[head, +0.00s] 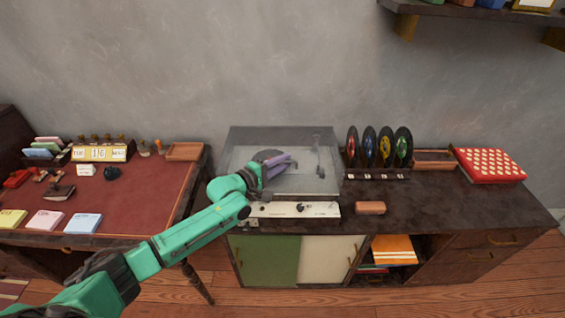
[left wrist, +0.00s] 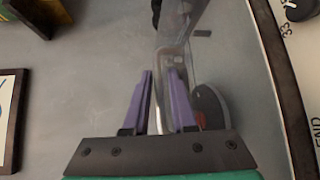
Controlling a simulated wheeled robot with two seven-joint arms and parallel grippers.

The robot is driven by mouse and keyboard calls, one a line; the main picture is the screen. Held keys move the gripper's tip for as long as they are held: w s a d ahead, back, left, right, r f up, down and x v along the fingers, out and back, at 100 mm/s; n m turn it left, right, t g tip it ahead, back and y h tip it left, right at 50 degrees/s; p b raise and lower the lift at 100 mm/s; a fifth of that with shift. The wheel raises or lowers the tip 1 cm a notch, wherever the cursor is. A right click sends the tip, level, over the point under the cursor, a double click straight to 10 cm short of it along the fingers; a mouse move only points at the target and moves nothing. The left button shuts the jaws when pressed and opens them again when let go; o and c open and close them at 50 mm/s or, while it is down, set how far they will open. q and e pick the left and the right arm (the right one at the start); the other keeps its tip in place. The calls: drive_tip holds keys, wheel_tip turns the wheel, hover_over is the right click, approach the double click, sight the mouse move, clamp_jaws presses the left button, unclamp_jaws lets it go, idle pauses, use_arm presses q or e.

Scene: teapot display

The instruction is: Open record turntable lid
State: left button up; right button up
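The record turntable (head: 270,210) stands on the dark cabinet, with a pale front panel and a clear, smoky lid (head: 240,140). The lid's exact angle is hard to tell through the clear material. Its tonearm (head: 318,155) shows at the right. My left gripper (head: 292,161) is at the lid's middle, its purple fingers pointing right. In the left wrist view, the fingers (left wrist: 160,72) are apart, with a pale bent bar (left wrist: 180,105) showing in or behind the gap. I cannot tell whether they touch it. Part of the record (left wrist: 210,105) shows beside them. My right gripper is not in view.
A rack of several records (head: 378,176) stands right of the turntable, near a red dotted box (head: 490,165). A brown block (head: 370,208) lies in front. A red-topped desk (head: 120,200) stands left. A wall shelf (head: 480,12) hangs upper right.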

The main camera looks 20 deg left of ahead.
use_arm(q)
clamp_jaws()
drive_tip(key=shift+f, duration=0.1)
idle(1.2)
